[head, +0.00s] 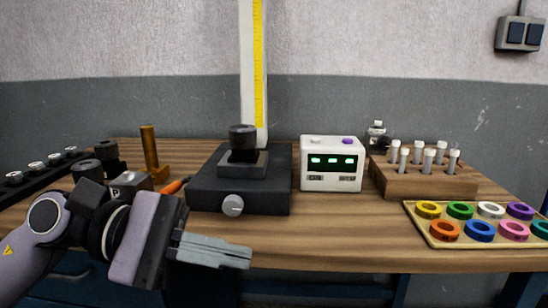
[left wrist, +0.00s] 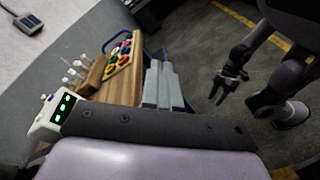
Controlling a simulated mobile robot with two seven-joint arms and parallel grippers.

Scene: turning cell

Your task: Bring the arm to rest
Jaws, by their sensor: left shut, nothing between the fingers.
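My left arm comes in from the left in the head view. Its gripper (head: 249,258) is shut and empty, pointing right in front of the workbench's front edge, below the black fixture. In the left wrist view the shut grey fingers (left wrist: 160,66) show in the middle with nothing between them. A dark gripper (left wrist: 230,98), which looks like my right one, hangs over the floor on the right of that view. The right gripper does not show in the head view.
The wooden bench (head: 340,228) carries a black fixture (head: 204,191), a white display box (head: 332,181), a wooden vial rack (head: 425,183) and a tray of coloured rings (head: 463,242). A black rail (head: 40,175) lies at the left. Bare wood lies before the display box.

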